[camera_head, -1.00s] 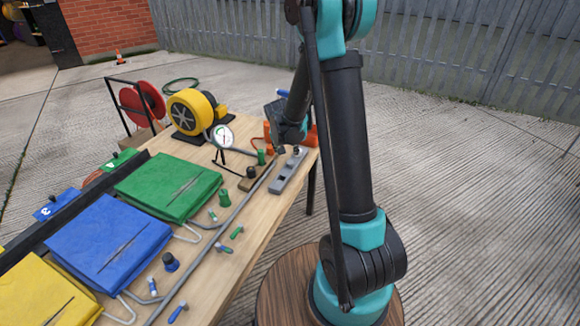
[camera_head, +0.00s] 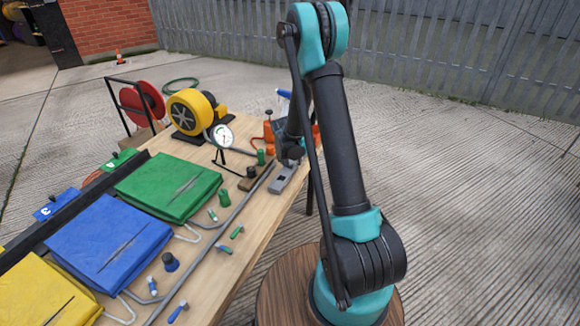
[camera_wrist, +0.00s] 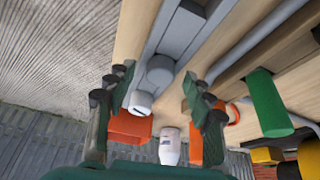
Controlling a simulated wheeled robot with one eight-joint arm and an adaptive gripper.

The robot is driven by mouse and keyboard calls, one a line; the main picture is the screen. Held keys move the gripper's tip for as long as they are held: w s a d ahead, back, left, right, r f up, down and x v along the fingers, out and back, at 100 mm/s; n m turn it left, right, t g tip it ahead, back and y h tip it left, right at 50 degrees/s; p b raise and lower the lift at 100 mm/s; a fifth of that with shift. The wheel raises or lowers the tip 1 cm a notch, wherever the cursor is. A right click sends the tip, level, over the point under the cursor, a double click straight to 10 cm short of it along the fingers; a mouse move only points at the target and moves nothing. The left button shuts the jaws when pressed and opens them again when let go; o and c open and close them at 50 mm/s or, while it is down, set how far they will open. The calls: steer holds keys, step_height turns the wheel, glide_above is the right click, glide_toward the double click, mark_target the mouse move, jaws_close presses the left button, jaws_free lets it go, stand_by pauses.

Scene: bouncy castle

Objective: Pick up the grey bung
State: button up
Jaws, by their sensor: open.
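The grey bung, which looks like a plain grey cylinder (camera_wrist: 160,69), stands at the end of a grey slotted holder (camera_wrist: 187,28) in the wrist view. My gripper (camera_wrist: 157,82) is open, with its dark green fingers to either side of the bung; contact cannot be told. A paler round piece (camera_wrist: 140,103) lies just below the bung in that view. In the head view my gripper (camera_head: 290,153) is over the far end of the grey holder (camera_head: 282,179) and hides the bung there.
A green cylinder (camera_wrist: 268,103) stands right of my gripper in the wrist view. A white bottle (camera_wrist: 170,146) and orange parts (camera_wrist: 130,127) are close by. In the head view, a gauge (camera_head: 222,136) and yellow blower (camera_head: 190,112) stand left. The table's right edge is near.

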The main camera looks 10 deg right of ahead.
steer(key=shift+c, duration=0.3)
steer(key=c, duration=1)
